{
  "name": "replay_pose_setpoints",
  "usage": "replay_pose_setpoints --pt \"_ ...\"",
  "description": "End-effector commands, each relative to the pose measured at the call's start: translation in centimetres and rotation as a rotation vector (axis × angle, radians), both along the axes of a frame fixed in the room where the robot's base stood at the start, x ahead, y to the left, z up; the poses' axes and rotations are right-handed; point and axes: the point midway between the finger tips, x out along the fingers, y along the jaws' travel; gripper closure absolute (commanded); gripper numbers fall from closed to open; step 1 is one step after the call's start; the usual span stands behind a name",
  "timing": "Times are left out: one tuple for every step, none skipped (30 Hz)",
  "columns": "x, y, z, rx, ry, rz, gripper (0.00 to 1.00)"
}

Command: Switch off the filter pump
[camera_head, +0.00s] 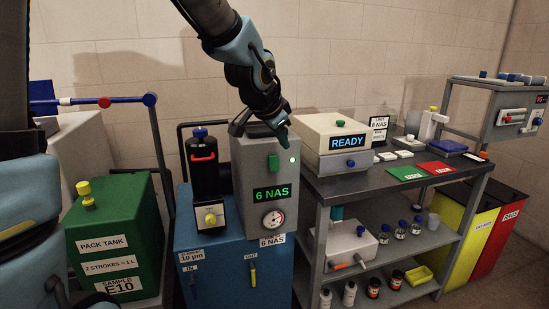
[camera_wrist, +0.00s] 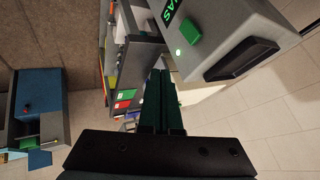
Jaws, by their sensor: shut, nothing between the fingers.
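The filter pump is a blue cabinet (camera_head: 212,285) with a grey control box (camera_head: 255,205) on it. The box front carries a green switch (camera_head: 273,163), a small lit lamp (camera_head: 292,160), a green "6 NAS" display (camera_head: 271,193) and a round gauge (camera_head: 273,219). My gripper (camera_head: 284,138) is shut and empty, near the top right edge of the box, above the switch and apart from it. In the wrist view the green fingers (camera_wrist: 163,95) are together; the switch (camera_wrist: 190,29) and lamp (camera_wrist: 179,52) show above and right of them.
A black handle (camera_wrist: 243,58) sits on the box top, close to my gripper. A white "READY" unit (camera_head: 330,150) stands on the bench just right. A black filter housing (camera_head: 207,170) stands left, and a green pack tank (camera_head: 110,235) farther left.

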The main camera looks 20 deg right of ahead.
Motion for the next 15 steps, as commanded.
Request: replay_pose_setpoints --pt "-0.9 -1.6 -0.9 -0.079 0.049 0.048 1.00" --pt "-1.4 -2.6 -1.2 -0.138 0.082 0.091 1.00" --pt "-2.0 -4.0 -1.5 -0.224 0.133 0.154 1.00" --pt "-2.4 -5.0 -1.7 -0.292 0.175 0.208 1.00" --pt "-2.8 -6.0 -1.9 -0.361 0.217 0.265 1.00" --pt "-3.2 -7.1 -2.2 -0.452 0.275 0.346 1.00" --pt "-3.5 -7.8 -2.4 -0.518 0.317 0.406 1.00" --pt "-3.7 -8.5 -2.7 -0.584 0.359 0.469 1.00" --pt "-3.9 -9.2 -2.9 -0.670 0.410 0.552 1.00" --pt "-4.0 -9.6 -3.2 -0.734 0.448 0.615 1.00" --pt "-4.1 -9.9 -3.5 -0.795 0.483 0.681 1.00" --pt "-4.2 -10.2 -3.9 -0.878 0.529 0.765 1.00" --pt "-4.2 -10.3 -4.2 -0.940 0.558 0.830 1.00" --pt "-4.2 -10.3 -4.6 -1.001 0.587 0.893 1.00" --pt "-4.2 -10.2 -5.1 -1.084 0.618 0.978 1.00"
